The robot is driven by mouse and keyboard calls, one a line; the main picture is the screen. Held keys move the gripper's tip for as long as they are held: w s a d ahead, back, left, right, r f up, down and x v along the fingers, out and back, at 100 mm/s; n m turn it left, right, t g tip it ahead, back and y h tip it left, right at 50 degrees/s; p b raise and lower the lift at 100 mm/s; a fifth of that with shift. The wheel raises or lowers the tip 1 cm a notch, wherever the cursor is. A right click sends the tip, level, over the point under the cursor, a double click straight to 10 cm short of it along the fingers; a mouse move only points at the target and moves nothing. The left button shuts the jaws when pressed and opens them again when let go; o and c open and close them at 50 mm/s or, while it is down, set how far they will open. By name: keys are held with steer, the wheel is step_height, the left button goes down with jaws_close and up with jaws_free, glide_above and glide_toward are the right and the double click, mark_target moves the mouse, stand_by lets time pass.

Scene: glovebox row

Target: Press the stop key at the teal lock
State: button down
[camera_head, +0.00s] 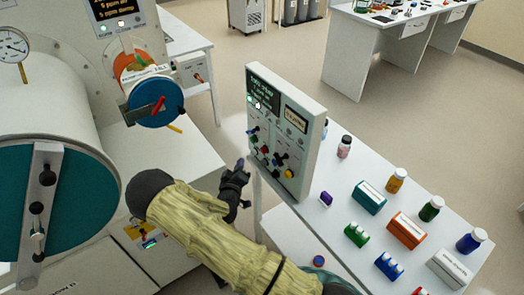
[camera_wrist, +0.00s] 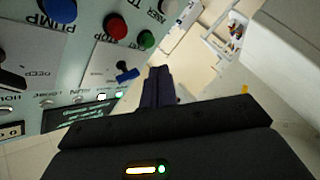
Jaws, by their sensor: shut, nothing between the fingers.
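The large lock with a teal round door (camera_head: 75,200) is at the left in the head view. An upright control panel (camera_head: 305,130) stands in the middle, with a screen, lamps and several small controls on its face. In the wrist view, the panel face shows a red button (camera_wrist: 116,27) beside lettering that seems to read STOP, and a green button (camera_wrist: 146,39) next to it. My gripper (camera_head: 240,166) is shut and empty, just left of the panel's face. Its dark fingers (camera_wrist: 158,72) point near the green button; I cannot tell the gap.
A blue-handled switch (camera_wrist: 127,73) protrudes close to my fingers. A smaller lock with a blue door (camera_head: 155,104) is at the upper left. A white table (camera_head: 340,215) right of the panel holds several bottles and coloured blocks. Open floor (camera_head: 270,70) lies behind.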

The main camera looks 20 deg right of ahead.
steer(key=w+d, duration=0.2)
steer(key=d, duration=0.4)
steer(key=shift+d, duration=0.1)
stand_by(2.0)
steer(key=shift+w+d, duration=0.1)
steer(key=shift+d, duration=0.2)
steer(key=shift+w+d+b, duration=0.2)
steer(key=shift+d+b, duration=0.1)
steer(key=shift+d, duration=0.35)
stand_by(1.1)
steer(key=shift+a, duration=0.1)
steer(key=shift+s+a, duration=0.2)
steer(key=shift+a, duration=0.3)
steer(key=shift+s+a, duration=0.15)
steer(key=shift+a, duration=0.35)
steer(key=shift+s+a+b, duration=0.25)
steer(key=shift+a, duration=0.55)
steer(key=shift+s+a+b, duration=0.25)
steer(key=shift+s+a, duration=0.05)
steer(key=shift+a, duration=0.45)
steer(key=shift+s+a+b, duration=0.25)
steer(key=shift+a, duration=0.55)
